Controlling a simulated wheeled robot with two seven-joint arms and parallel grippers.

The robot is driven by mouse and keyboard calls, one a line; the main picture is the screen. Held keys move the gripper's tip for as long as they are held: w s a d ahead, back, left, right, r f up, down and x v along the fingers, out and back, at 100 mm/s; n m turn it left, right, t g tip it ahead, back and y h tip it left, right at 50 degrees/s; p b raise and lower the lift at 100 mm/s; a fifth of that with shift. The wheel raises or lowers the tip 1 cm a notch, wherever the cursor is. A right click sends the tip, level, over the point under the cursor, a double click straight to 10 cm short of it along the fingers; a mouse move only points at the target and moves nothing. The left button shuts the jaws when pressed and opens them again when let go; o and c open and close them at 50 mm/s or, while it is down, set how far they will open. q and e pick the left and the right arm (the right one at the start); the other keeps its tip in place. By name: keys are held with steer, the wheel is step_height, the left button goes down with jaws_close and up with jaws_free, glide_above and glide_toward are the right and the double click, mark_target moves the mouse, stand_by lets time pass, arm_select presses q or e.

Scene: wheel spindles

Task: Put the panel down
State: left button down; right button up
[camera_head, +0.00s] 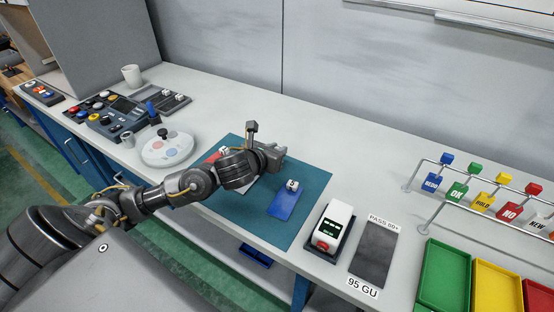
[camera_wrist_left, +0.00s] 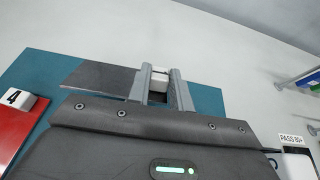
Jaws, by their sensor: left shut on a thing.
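My left gripper (camera_head: 275,154) is over the teal mat (camera_head: 310,178) on the bench. In the left wrist view its fingers (camera_wrist_left: 160,88) are shut on the pale block-shaped grip of a dark grey panel (camera_wrist_left: 97,77). The panel lies flat-on above or on the mat; I cannot tell whether it touches. In the head view my arm mostly hides it. A blue panel (camera_head: 285,205) with a numbered white block lies on the mat to the right. A red panel (camera_wrist_left: 22,125) with a block marked 4 is at the left. My right gripper is not in view.
Right of the mat stand a white meter (camera_head: 333,225) and a dark plate (camera_head: 373,252) labelled 95 GU. Farther right are a tag rack (camera_head: 430,160) and coloured trays (camera_head: 445,275). A round white device (camera_head: 167,149) and a control box (camera_head: 105,117) stand left.

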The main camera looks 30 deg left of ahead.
arm_select(q)
steer(key=f, duration=0.3)
steer(key=shift+w+d+f, duration=0.1)
steer(key=shift+w+f, duration=0.05)
steer(key=shift+w, duration=0.25)
steer(key=shift+f, duration=0.3)
steer(key=shift+f+b, duration=0.1)
steer(key=shift+b, duration=0.2)
steer(key=shift+f, duration=0.15)
steer(key=c, duration=1.3)
jaws_free()
steer(key=shift+o, duration=0.2)
